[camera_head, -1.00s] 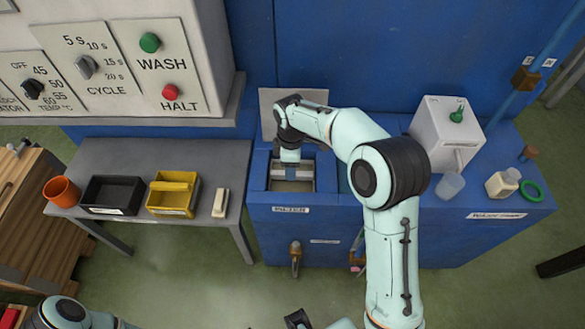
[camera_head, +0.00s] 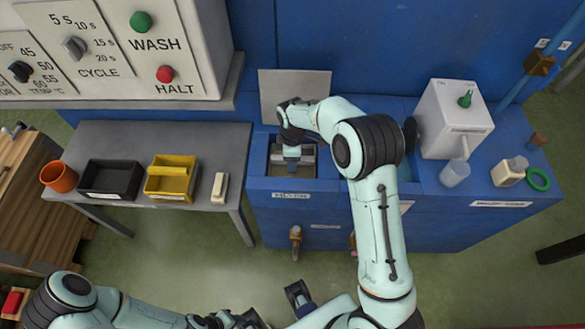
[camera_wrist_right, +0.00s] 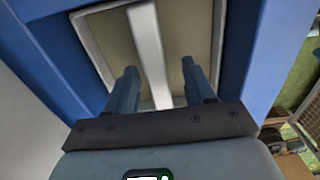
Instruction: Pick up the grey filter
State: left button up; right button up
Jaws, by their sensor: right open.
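The grey filter (camera_head: 306,157) sits in the open compartment of the blue unit, partly hidden by my right gripper. In the right wrist view, the filter (camera_wrist_right: 148,45) shows a light grey bar across beige panels inside a grey frame. My right gripper (camera_head: 292,166) points down into the compartment. In the right wrist view, its two fingers (camera_wrist_right: 158,75) are open, one on each side of the bar, with gaps to both. I cannot tell whether the fingertips are level with the bar.
A grey lid plate (camera_head: 292,88) stands behind the compartment. A white box (camera_head: 448,118), a clear cup (camera_head: 454,174), a small bottle (camera_head: 508,173) and a green ring (camera_head: 539,180) are to the right. A grey table (camera_head: 219,140) with a yellow tray (camera_head: 171,180) is to the left.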

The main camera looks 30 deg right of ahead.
notch_tip(320, 180, down, 4)
jog(key=shift+w+r, duration=0.15)
jog(key=shift+r, duration=0.05)
grip_shut()
